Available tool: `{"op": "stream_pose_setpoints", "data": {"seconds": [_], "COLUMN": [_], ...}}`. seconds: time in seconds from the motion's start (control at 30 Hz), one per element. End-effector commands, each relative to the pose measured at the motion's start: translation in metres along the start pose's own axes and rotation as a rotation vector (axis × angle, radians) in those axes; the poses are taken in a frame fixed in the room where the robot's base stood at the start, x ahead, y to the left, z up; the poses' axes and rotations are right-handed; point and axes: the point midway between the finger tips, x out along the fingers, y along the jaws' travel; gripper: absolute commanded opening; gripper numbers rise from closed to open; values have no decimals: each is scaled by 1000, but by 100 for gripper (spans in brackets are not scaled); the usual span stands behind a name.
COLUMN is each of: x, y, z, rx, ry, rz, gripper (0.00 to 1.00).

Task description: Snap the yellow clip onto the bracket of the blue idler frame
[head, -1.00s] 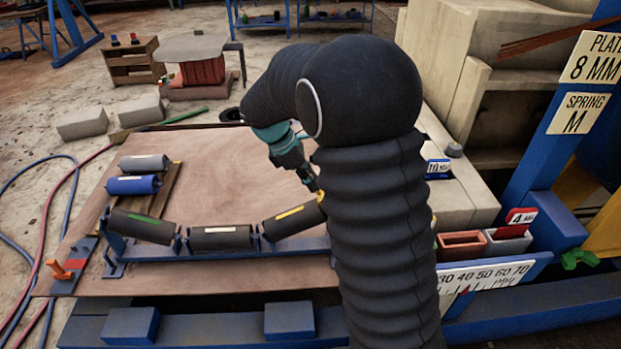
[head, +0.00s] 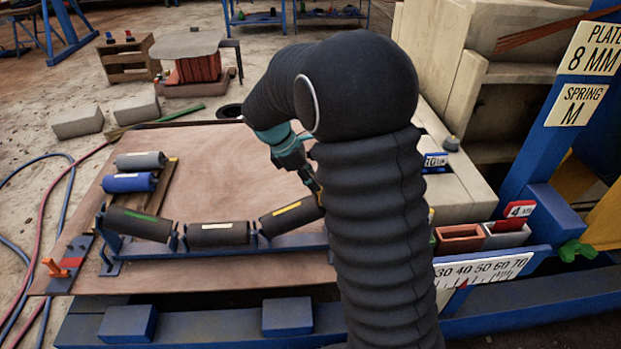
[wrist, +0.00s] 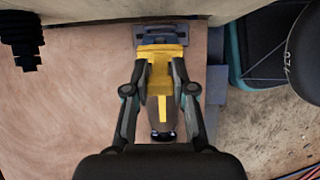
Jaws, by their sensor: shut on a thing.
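My gripper (wrist: 160,82) is shut on the yellow clip (wrist: 159,64) in the wrist view, one finger on each side of it. The clip's broad end is at the blue bracket (wrist: 161,36); I cannot tell whether it touches or is seated on it. In the head view the blue idler frame (head: 215,245) lies across the brown board and carries dark rollers with green, white and yellow stripes. My arm hides its right end, the bracket there and most of my gripper.
A grey roller (head: 141,160) and a blue roller (head: 129,183) lie at the board's left. A red bin (head: 460,238) and a scale plate (head: 484,270) stand right of my arm.

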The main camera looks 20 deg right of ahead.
Motion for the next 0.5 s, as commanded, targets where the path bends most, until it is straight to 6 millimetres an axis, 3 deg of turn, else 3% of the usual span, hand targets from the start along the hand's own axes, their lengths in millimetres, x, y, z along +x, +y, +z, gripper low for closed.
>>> {"op": "stream_pose_setpoints", "data": {"seconds": [0.5], "x": [1], "y": [0], "z": [0], "rx": [0], "ry": [0], "rz": [0], "gripper": [0]}}
